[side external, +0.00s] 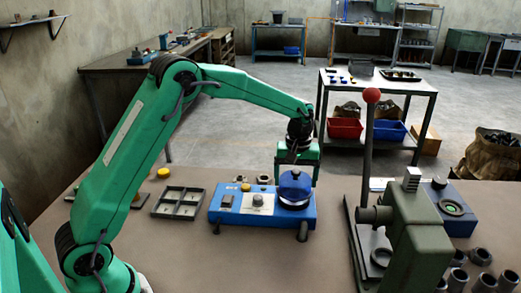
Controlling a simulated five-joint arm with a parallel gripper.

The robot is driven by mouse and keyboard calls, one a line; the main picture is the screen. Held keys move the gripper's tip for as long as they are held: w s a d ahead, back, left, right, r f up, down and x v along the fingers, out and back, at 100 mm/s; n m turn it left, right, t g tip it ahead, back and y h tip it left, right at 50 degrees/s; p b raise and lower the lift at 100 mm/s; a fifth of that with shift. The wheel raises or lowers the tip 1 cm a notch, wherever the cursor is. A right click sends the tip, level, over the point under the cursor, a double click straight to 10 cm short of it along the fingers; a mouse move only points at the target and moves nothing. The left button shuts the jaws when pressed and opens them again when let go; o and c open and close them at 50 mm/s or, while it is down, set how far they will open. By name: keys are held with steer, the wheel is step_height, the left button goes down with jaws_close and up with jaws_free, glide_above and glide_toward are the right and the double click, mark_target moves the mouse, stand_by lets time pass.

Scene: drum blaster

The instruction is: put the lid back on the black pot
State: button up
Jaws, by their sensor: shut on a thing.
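A blue domed lid-like cap (294,187) with a small knob on top is at the right end of a blue box-shaped device (254,222). My gripper (297,180) points down there, its two green fingers on either side of the cap. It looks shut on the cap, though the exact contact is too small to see. I cannot tell whether the cap rests on the device or is slightly raised. No black pot can be clearly made out on the near bench.
A green-grey lever press (411,235) with a red ball (371,95) stands close on the right. A divided tray (180,202) lies left of the device. A blue box (447,205) and several dark cylinders (481,256) are at the far right. The front middle bench is clear.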

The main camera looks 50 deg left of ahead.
steer(key=shift+f, duration=0.8)
steer(key=shift+f, duration=0.2)
stand_by(1.7)
steer(key=o, duration=0.9)
steer(key=shift+r, duration=0.1)
steer(key=shift+r, duration=3.4)
